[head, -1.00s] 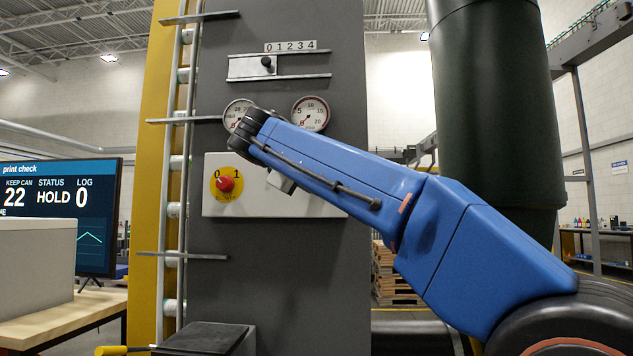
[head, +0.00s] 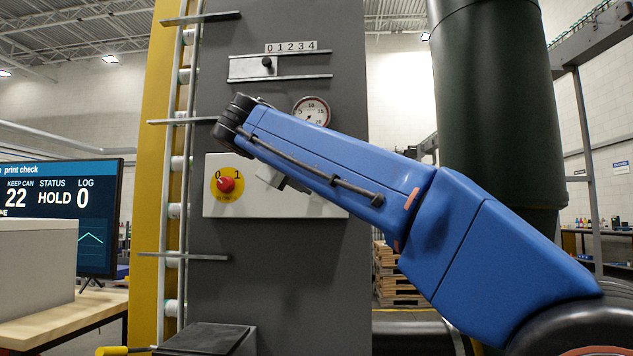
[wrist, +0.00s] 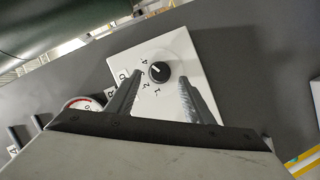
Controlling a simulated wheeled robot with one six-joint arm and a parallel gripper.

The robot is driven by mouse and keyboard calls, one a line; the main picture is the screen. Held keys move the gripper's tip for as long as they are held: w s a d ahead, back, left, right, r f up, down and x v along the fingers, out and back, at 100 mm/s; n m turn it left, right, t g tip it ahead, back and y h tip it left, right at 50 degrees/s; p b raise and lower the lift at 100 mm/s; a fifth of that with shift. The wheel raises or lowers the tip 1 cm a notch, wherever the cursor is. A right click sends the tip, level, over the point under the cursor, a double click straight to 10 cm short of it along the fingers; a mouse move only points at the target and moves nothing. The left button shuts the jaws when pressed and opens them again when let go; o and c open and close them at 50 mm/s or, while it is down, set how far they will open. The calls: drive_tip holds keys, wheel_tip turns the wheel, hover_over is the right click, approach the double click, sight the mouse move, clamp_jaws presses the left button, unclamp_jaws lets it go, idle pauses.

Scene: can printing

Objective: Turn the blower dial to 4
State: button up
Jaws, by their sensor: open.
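The blower dial (wrist: 159,72) is a round black knob on a white plate (wrist: 185,48) in the wrist view. Its white mark points to the upper left, toward the printed 3 and 4; I cannot tell exactly which number it meets. My gripper (wrist: 160,77) is open, with one finger to each side of the dial in the picture. I cannot tell whether the fingers touch it or how deep they reach. In the head view my arm hides the dial and most of the gripper; the white panel (head: 222,206) shows around the arm.
A red knob on a yellow disc (head: 226,184), marked 0 and 1, sits on the panel's left. Above are a round gauge (head: 312,111) and a slider (head: 267,64) under a 0 to 4 scale. A screen (head: 72,215) stands at left. Rods project from the grey cabinet's left side.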

drive_tip(key=v, duration=1.3)
drive_tip(key=w+d+f+g+y, duration=0.1)
drive_tip(key=w+d+f+g, duration=0.25)
drive_tip(key=d+f, duration=1.65)
drive_tip(key=s+d+f+m+g+y, duration=0.15)
drive_tip(key=s+d+f+g, duration=0.35)
drive_tip(key=d+f, duration=0.7)
drive_tip(key=s+d+f+m+y, duration=0.1)
drive_tip(key=s+d+f+m, duration=0.1)
drive_tip(key=s+f, duration=0.5)
drive_tip(key=s+d+f+m+g+y, duration=0.1)
drive_tip(key=s+d+f+m, duration=0.1)
drive_tip(key=s+f, duration=0.6)
drive_tip(key=s+d+f+m+y, duration=0.1)
drive_tip(key=s+f, duration=0.6)
drive_tip(key=f, duration=0.8)
drive_tip(key=d+m, duration=0.1)
drive_tip(key=d, duration=0.1)
drive_tip(key=shift+d+f, duration=0.3)
drive_tip(key=shift+d, duration=0.05)
drive_tip(key=shift+s+m+y, duration=0.15)
drive_tip(key=shift+m+y, duration=0.1)
